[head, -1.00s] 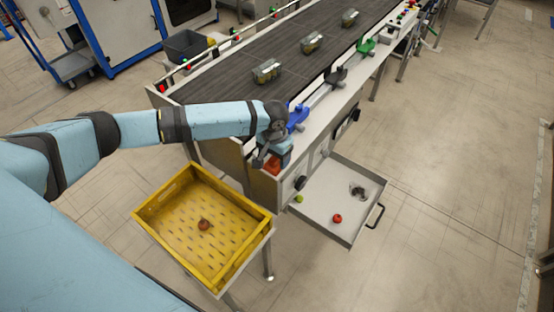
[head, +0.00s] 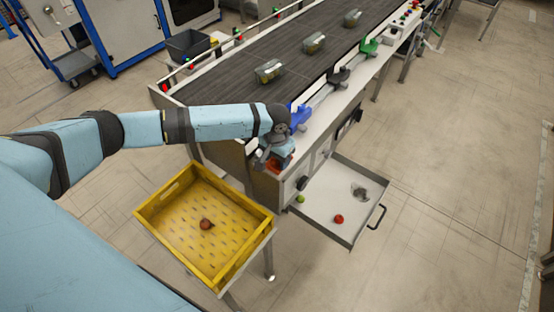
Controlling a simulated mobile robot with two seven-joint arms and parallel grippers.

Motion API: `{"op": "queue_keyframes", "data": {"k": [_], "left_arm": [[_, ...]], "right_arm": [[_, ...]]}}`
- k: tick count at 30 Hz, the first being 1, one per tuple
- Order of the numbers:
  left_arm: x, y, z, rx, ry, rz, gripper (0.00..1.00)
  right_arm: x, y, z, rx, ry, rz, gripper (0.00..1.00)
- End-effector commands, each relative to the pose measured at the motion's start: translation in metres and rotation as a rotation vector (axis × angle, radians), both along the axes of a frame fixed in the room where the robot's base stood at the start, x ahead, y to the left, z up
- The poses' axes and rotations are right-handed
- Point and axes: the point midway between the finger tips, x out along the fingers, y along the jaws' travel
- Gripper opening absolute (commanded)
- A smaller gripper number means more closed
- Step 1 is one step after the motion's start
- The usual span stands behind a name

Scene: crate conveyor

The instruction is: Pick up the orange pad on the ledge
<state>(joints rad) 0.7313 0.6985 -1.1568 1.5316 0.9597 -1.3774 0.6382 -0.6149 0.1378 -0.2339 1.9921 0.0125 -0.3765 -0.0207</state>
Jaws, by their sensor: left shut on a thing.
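The orange pad (head: 276,166) sits at the near end of the conveyor's pale ledge (head: 312,133), partly hidden by my left gripper. My left gripper (head: 268,162) reaches down at the ledge's near corner, with its fingers at the pad. It is shut on the pad; the exact contact is small and partly hidden. I cannot tell whether the pad touches the ledge. My right gripper is not in view.
A yellow crate (head: 160,202) with a small reddish-brown object (head: 206,224) stands in front of the conveyor. An open drawer (head: 328,230) holds a red object (head: 339,219) and a green one (head: 300,199). Blue (head: 299,116) and green (head: 368,46) holders line the ledge. Packs stand on the belt (head: 225,88).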

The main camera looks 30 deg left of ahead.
Motion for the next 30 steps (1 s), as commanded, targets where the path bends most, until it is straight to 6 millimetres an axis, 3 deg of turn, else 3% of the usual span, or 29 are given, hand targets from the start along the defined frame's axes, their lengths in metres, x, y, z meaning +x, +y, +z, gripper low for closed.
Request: {"op": "queue_keyframes", "data": {"k": [7,15,21,30], "left_arm": [[0.001,0.0,0.039,0.0,-0.003,-0.002,0.29],[0.001,0.0,0.114,0.0,-0.004,-0.002,0.29],[0.001,0.0,0.159,0.0,-0.004,0.0,0.29],[0.0,0.0,0.19,0.001,0.0,-0.001,0.29]], "right_arm": [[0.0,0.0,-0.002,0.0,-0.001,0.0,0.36],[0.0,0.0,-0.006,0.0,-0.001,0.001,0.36],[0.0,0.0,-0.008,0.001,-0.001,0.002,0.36],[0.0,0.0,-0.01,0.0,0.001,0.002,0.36]]}}
